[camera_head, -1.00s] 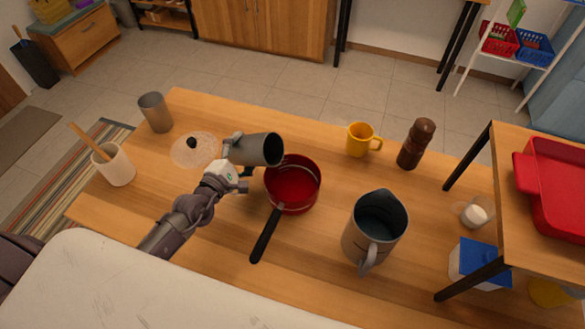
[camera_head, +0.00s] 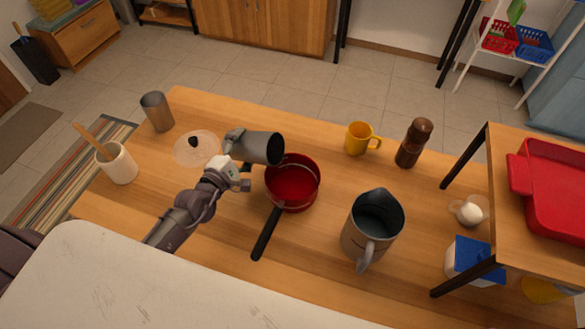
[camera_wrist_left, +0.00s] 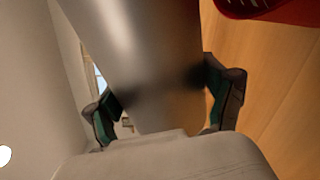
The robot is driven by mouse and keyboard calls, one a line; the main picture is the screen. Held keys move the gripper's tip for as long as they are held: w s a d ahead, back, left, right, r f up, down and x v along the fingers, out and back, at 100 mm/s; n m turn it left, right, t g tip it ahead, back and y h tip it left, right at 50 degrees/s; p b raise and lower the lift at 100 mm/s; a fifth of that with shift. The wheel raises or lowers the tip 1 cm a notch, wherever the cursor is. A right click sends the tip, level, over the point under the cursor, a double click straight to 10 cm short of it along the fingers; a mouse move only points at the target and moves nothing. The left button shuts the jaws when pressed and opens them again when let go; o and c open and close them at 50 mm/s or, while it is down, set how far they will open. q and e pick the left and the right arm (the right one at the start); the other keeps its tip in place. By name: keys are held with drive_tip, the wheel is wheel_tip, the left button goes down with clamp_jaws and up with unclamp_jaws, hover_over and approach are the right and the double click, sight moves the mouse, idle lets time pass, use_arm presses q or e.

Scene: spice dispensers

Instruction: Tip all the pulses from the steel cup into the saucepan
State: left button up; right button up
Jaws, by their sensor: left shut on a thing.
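A steel cup (camera_head: 262,148) is held tipped on its side, its dark mouth facing right toward the saucepan. My left gripper (camera_head: 240,160) is shut around it; in the left wrist view both fingers press on the cup's smooth wall (camera_wrist_left: 145,50). The red saucepan (camera_head: 292,186) stands on the table with its black handle toward the front. The cup's mouth is above the saucepan's back left rim. I cannot make out pulses in the cup or in the saucepan. The saucepan's red rim also shows in the left wrist view (camera_wrist_left: 268,8). My right gripper is not in view.
A second steel cup (camera_head: 157,111) stands at the table's back left, near a glass lid (camera_head: 205,150) and a utensil crock (camera_head: 118,164). A grey jug (camera_head: 372,228), yellow mug (camera_head: 359,138) and brown grinder (camera_head: 413,144) stand right of the saucepan.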

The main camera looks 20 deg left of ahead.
sight(264, 137)
use_arm(q)
drive_tip(key=shift+r, duration=0.2)
drive_tip(key=shift+r+p, duration=0.1)
drive_tip(key=shift+p, duration=0.25)
drive_tip(key=shift+s+d+r+m+p, duration=0.1)
drive_tip(key=shift+d+r+m+p, duration=0.7)
drive_tip(key=shift+p, duration=0.6)
drive_tip(key=shift+d, duration=0.1)
drive_tip(key=shift+d+r+m+y+p, duration=0.15)
drive_tip(key=shift+r+m+y+p, duration=0.25)
drive_tip(key=shift+m+p, duration=0.45)
drive_tip(key=shift+d+r+m+p, duration=0.3)
drive_tip(key=shift+r+m+p, duration=0.25)
drive_tip(key=shift+p, duration=0.4)
drive_tip(key=shift+d+r+m+p, duration=0.25)
drive_tip(key=shift+r+m+p, duration=0.25)
drive_tip(key=shift+p, duration=0.4)
drive_tip(key=shift+s+d+r+m+y+p, duration=0.15)
drive_tip(key=shift+d+r+m+y+p, duration=0.25)
drive_tip(key=shift+d+r+m+p, duration=0.65)
drive_tip(key=shift+d+r+m+p, duration=0.4)
drive_tip(key=shift+m+p, duration=0.45)
drive_tip(key=shift+p, duration=0.25)
idle(0.3)
